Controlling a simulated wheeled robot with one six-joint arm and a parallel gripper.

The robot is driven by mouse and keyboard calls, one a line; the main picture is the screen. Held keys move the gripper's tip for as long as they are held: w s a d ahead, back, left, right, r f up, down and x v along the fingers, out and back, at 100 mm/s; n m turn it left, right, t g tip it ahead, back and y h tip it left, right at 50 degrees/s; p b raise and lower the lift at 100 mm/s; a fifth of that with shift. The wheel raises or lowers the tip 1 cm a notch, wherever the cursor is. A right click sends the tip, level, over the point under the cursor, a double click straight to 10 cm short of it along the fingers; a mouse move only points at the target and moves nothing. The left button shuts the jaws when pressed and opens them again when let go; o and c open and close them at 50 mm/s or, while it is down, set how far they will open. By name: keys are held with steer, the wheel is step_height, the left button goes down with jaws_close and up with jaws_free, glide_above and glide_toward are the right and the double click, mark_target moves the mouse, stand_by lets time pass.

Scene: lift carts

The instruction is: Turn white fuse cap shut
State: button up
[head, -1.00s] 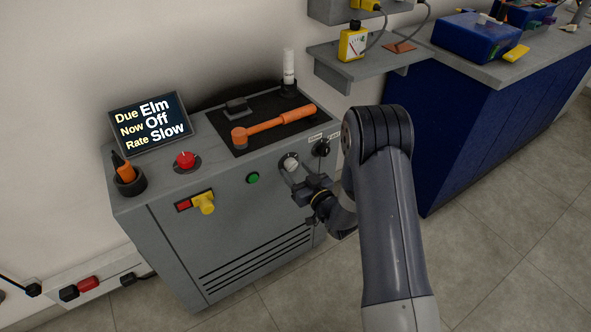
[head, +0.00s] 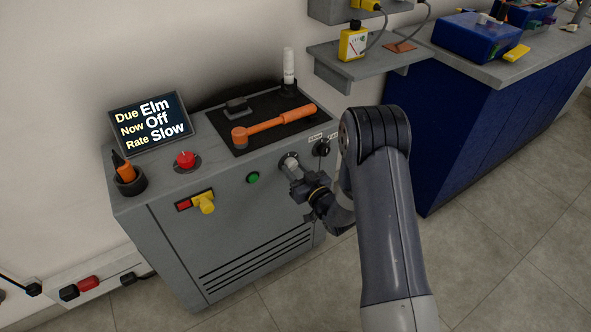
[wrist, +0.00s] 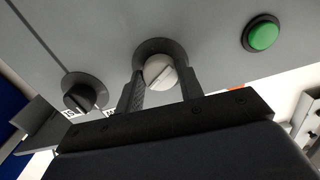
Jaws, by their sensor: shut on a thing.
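The white fuse cap (wrist: 159,72) sits in a dark round collar on the front of the grey cabinet. Its raised grip bar is tilted in the wrist view. It also shows in the head view (head: 288,160), partly covered by my gripper. My gripper (wrist: 160,82) is shut on the cap, one finger on each side of it. In the head view my gripper (head: 294,171) reaches the cabinet front from the lower right.
A black knob (head: 321,148) is close to the right of the cap. A blue bench (head: 480,130) stands at right.

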steer(key=shift+f+n+b, duration=0.15)
steer(key=shift+n+b, duration=0.25)
steer(key=shift+b, duration=0.45)
steer(key=n+b, duration=0.2)
steer(key=b, duration=0.1)
steer(key=shift+f+b, duration=0.2)
steer(key=shift+b, duration=0.15)
steer(key=n+b, duration=0.2)
steer(key=b, duration=0.2)
steer(key=shift+n, duration=0.3)
steer(key=n+b, duration=0.4)
steer(key=b, duration=0.2)
steer(key=shift+r+b, duration=0.1)
steer(key=shift+b, duration=0.3)
steer(key=n+b, duration=0.2)
steer(key=shift+r+n+b, duration=0.2)
steer(key=shift+n+b, duration=0.1)
steer(key=shift+b, duration=0.1)
steer(key=shift+r, duration=0.1)
steer(key=o, duration=1)
